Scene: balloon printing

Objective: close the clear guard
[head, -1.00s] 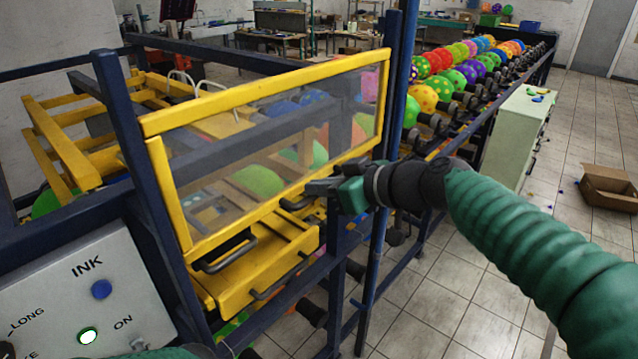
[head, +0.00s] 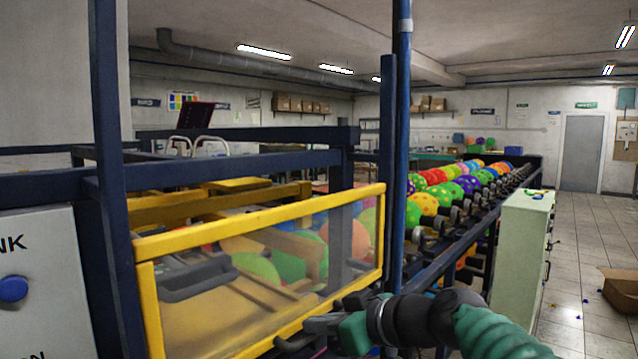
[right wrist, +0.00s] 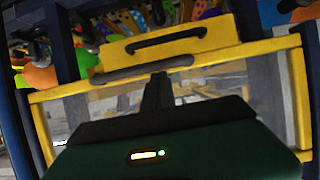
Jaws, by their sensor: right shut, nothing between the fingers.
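The clear guard (head: 260,218) is a see-through panel in a yellow frame, on the left half of the head view. Its panel leans, and balloons show through it. My right gripper (head: 312,326) is shut and empty at the lower right of the guard, close to its bottom bar; I cannot tell whether they touch. In the right wrist view the dark shut fingers (right wrist: 158,88) lie in front of the panel, beside the yellow bar (right wrist: 225,58) with a grey handle (right wrist: 140,68). My left gripper is out of view.
A dark blue machine frame (head: 110,180) surrounds the guard, with a blue post (head: 390,150) at its right. A grey control box (head: 45,260) stands left. A rack of colourful balloons (head: 470,185) and a green cabinet (head: 520,240) are right.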

